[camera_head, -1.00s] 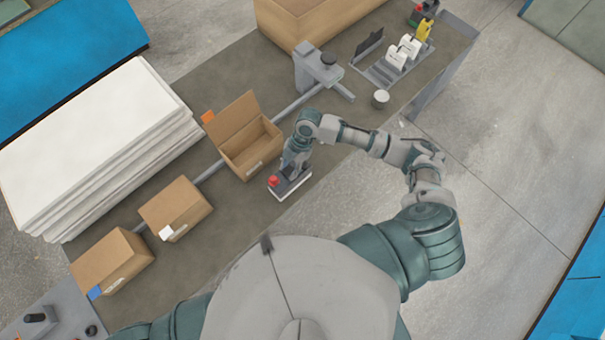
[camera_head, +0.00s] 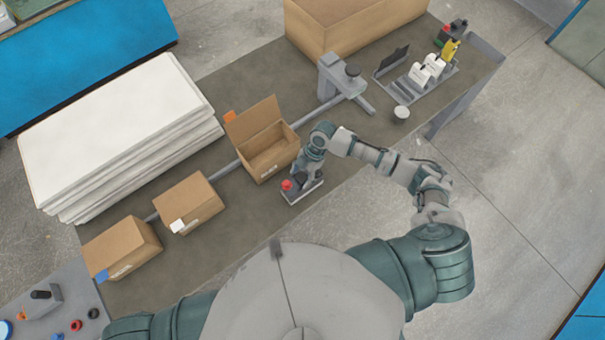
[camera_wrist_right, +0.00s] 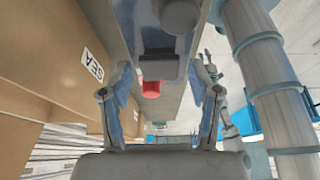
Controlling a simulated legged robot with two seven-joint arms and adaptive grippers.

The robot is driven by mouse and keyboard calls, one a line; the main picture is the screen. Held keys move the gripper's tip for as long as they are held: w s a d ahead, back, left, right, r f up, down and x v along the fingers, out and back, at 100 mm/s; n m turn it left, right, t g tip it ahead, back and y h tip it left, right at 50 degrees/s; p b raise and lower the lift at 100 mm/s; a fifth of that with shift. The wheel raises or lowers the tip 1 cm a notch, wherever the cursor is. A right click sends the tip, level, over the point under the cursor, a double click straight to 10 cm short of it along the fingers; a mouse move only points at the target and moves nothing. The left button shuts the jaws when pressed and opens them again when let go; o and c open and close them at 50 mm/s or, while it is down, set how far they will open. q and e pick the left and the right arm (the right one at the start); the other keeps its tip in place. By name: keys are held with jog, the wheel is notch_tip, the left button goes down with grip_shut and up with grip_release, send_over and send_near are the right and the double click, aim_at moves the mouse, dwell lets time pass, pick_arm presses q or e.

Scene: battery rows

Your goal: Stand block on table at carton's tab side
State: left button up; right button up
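The block (camera_head: 306,191) is grey and dark with a red cap at its left end. It is at the near table edge, just right of the open carton (camera_head: 270,160). I cannot tell whether the block touches the table. A carton wall (camera_wrist_right: 50,50) fills the left of the wrist view. My left gripper is out of view.
White sheets (camera_head: 120,130) lie behind.

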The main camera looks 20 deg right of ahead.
jog(key=shift+a, duration=0.15)
jog(key=shift+w+r, duration=0.1)
jog(key=shift+r, duration=0.05)
jog(key=v, duration=1.1)
jog(key=shift+d+r+b, duration=0.25)
jog(key=shift+r+b, duration=0.05)
jog(key=shift+b, duration=0.1)
jog(key=shift+d, duration=0.1)
